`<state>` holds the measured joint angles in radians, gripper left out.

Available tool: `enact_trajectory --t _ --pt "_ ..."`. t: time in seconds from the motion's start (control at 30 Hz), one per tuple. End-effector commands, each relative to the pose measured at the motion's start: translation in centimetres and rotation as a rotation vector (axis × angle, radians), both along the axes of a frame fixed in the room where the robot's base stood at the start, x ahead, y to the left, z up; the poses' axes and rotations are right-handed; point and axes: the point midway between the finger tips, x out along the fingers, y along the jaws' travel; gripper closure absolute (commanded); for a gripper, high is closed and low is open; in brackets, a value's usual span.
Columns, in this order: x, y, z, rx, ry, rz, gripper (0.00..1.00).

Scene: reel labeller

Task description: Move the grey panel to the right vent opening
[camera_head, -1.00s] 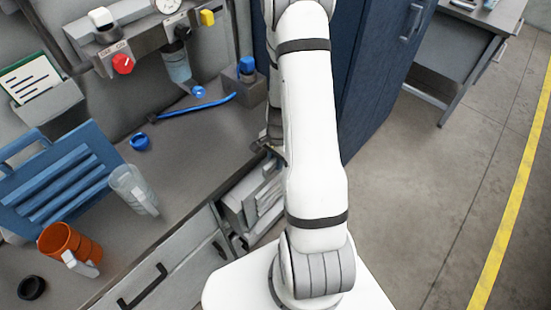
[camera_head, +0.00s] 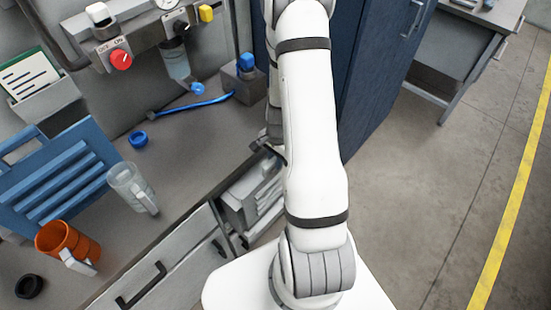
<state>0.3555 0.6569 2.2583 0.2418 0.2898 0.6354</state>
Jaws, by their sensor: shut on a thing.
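A light grey slatted piece (camera_head: 243,207) shows beside the bench's front edge, left of my arm. It looks like the grey panel, tilted and partly hidden behind my arm. My gripper (camera_head: 266,150) is mostly hidden behind my forearm; only dark parts of it show, just above this piece. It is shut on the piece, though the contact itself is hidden. I cannot make out the right vent opening.
On the bench stand a blue slatted panel (camera_head: 62,172), a clear mug (camera_head: 125,180), an orange mug (camera_head: 62,240) and a blue ring (camera_head: 138,139). A blue cabinet (camera_head: 375,75) stands behind my arm. The floor (camera_head: 430,200) at right is clear.

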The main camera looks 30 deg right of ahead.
Motion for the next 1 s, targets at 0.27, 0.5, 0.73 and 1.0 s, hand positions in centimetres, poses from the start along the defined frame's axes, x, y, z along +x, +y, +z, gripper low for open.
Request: enact_trajectory --t 0.27,0.5,0.73,1.0 --pt "0.1 0.0 -1.2 -0.001 -0.001 0.001 1.0" --pt "0.1 0.0 -2.1 -0.001 -0.001 0.001 1.0" --pt "0.1 0.0 -2.9 -0.001 -0.001 0.002 1.0" --pt "0.1 0.1 -2.6 -0.001 -0.001 0.002 1.0"
